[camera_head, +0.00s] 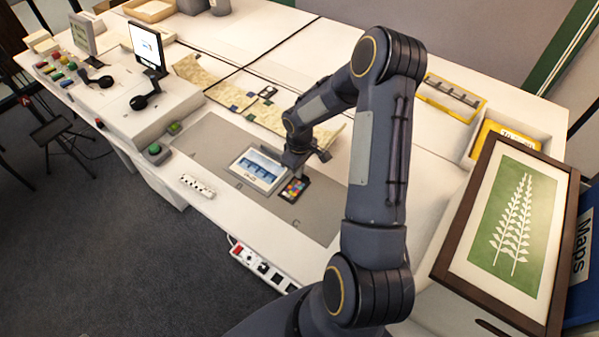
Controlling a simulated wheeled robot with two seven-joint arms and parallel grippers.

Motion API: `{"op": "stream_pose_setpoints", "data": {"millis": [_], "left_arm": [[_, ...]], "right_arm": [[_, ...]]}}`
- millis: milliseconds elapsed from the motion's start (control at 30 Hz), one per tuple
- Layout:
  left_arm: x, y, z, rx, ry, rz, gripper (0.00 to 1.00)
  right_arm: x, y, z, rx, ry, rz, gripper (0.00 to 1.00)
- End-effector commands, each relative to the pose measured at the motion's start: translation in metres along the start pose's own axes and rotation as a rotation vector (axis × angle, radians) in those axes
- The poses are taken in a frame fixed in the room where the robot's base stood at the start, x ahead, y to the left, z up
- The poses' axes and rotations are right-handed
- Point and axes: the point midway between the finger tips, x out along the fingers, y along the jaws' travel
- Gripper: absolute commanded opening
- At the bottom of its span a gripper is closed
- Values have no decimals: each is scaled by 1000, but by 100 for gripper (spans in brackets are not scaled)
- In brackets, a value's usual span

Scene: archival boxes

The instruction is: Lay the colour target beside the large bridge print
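The large bridge print (258,169), a white-bordered picture in blue tones, lies on the grey mat (210,146). The colour target (294,188), a small dark card with coloured patches, is just right of the print, close to its right edge. It appears flat on the mat. My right gripper (303,163) is low over the far end of the colour target and hides part of it. Its fingertips are too small and dark to tell whether they are open or shut, or touch the card. My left gripper is not in view.
A framed leaf picture (514,222) stands at the right near a blue Maps box (582,262). Map sheets (255,100) lie behind the mat. A screen (147,46) stands at the left. The mat's left part is clear.

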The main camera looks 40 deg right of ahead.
Motion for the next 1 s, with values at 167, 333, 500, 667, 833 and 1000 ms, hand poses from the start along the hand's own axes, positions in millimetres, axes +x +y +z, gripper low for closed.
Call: {"op": "stream_pose_setpoints", "data": {"millis": [167, 333, 500, 667, 833, 1000], "left_arm": [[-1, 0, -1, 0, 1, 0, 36], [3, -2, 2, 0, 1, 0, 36], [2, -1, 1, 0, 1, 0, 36], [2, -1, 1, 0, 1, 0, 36], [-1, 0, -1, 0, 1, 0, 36], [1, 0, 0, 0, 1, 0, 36]], "right_arm": [[-1, 0, -1, 0, 2, 1, 0], [4, 0, -1, 0, 2, 1, 0], [2, 0, -1, 0, 2, 1, 23], [2, 0, -1, 0, 2, 1, 24], [-2, 0, -1, 0, 2, 1, 24], [-21, 1, -2, 0, 6, 5, 24]]}}
